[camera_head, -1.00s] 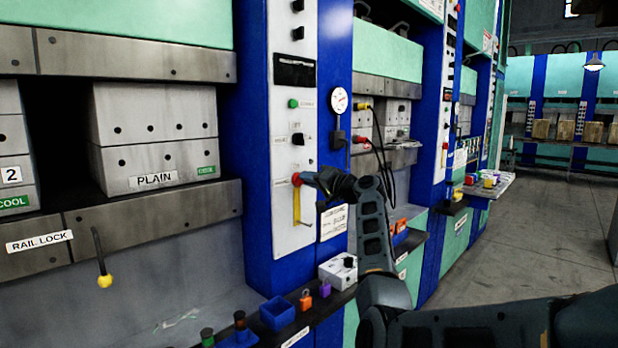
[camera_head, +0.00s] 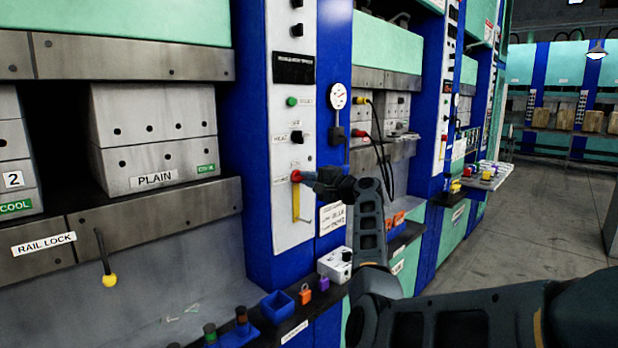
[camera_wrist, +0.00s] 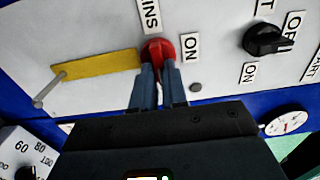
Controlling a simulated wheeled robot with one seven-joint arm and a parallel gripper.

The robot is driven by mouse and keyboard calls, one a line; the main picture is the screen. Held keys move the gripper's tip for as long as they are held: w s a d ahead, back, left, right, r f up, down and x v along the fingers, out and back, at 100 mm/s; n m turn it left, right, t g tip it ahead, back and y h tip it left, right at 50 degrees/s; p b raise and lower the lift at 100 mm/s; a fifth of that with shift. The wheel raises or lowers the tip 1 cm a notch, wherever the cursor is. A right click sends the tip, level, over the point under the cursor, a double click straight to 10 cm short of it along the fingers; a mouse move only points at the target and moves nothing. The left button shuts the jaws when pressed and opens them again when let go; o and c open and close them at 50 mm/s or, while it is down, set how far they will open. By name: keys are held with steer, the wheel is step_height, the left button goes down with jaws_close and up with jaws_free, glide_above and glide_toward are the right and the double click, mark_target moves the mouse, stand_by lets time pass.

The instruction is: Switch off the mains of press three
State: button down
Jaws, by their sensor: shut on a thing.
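The red mains switch (camera_wrist: 157,49) sits on the white control panel, with an "ON" label beside it and a partly hidden mains label above in the wrist view. It also shows in the head view (camera_head: 296,176). My gripper (camera_wrist: 159,75) is shut on the red switch, its two fingers against either side of the knob. A yellow strip (camera_wrist: 98,66) runs from the switch toward a metal pin (camera_wrist: 47,91). In the head view my gripper (camera_head: 309,177) reaches the panel from the right and hides part of the switch.
A black heat knob (camera_head: 297,137) and a green button (camera_head: 292,101) are above the switch. A gauge (camera_head: 338,95) hangs to the right. Below, a ledge carries a blue bin (camera_head: 278,306), padlocks (camera_head: 305,294) and a white dial box (camera_head: 336,264). Open floor (camera_head: 520,230) lies at right.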

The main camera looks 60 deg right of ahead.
stand_by(0.4)
steer(key=c, duration=1.2)
jaws_free()
steer(key=shift+o, duration=0.2)
steer(key=b+v, duration=0.1)
steer(key=v, duration=0.7)
